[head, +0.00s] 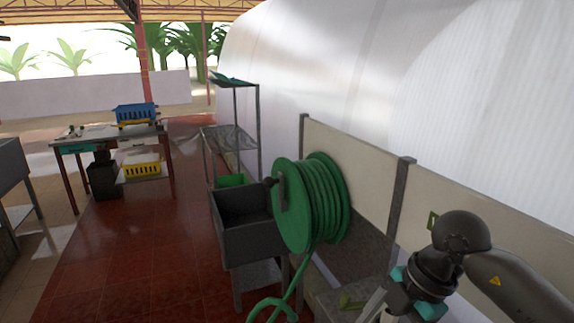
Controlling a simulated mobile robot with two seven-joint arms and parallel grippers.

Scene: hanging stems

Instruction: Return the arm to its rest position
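My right arm comes in from the right edge, bent at a dark joint. Its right gripper (378,306) points down at the bottom edge, with teal parts near the wrist. The fingers are partly cut off, so I cannot tell if they are open or shut, or if they hold anything. My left arm and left gripper are not in view. No hanging stems can be made out.
A green hose reel (318,203) stands beside a dark grey sink (245,228), left of my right gripper. A cream wall panel (350,165) runs behind. A metal rack (235,130) and a work table (95,135) with crates stand farther back. The red tiled floor (150,240) is clear at left.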

